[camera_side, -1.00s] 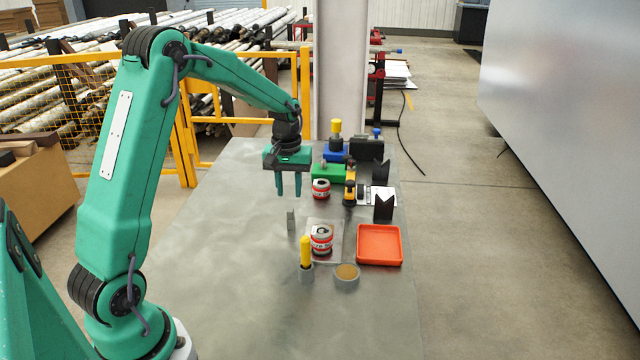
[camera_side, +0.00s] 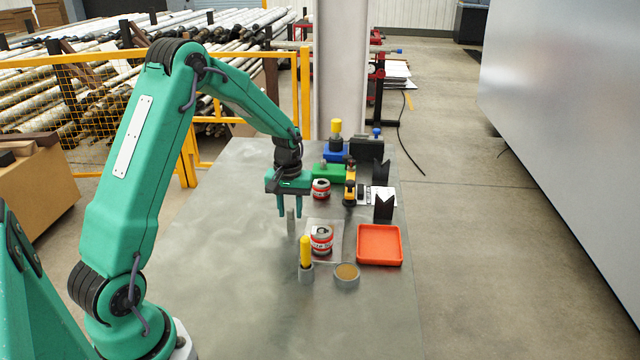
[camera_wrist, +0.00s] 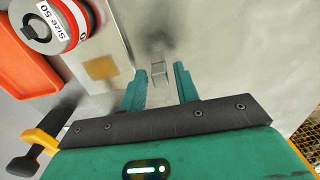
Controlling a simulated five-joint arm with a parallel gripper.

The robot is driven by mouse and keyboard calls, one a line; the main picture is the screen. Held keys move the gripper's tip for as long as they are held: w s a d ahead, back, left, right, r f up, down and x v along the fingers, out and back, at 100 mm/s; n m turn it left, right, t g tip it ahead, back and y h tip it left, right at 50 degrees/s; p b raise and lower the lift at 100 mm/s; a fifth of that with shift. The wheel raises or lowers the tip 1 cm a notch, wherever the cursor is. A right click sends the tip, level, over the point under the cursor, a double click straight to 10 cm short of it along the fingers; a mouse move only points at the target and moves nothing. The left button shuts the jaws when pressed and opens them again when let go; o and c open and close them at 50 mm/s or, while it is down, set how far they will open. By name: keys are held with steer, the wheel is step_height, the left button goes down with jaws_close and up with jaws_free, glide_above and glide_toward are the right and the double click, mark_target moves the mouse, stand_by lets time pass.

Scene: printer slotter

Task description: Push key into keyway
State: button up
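The key (camera_side: 291,224) is a small grey metal block standing upright on the table. My gripper (camera_side: 290,214) is lowered over it, fingers apart on either side of its upper part. In the wrist view the key (camera_wrist: 158,74) appears between and just past the two open fingertips; no grip on it shows. A red-banded metal cylinder (camera_side: 321,239) sits on a pale plate (camera_side: 336,229) right of the key. It also shows in the wrist view (camera_wrist: 66,32), with a "Size 50" label. I cannot make out a keyway in it.
A second red-banded cylinder (camera_side: 321,189) stands behind, close to my gripper's right side. The table's left side is clear.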

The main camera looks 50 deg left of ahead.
jaws_close()
steer(key=shift+r, duration=0.25)
steer(key=shift+r, duration=2.25)
steer(key=c, duration=0.5)
jaws_free()
jaws_close()
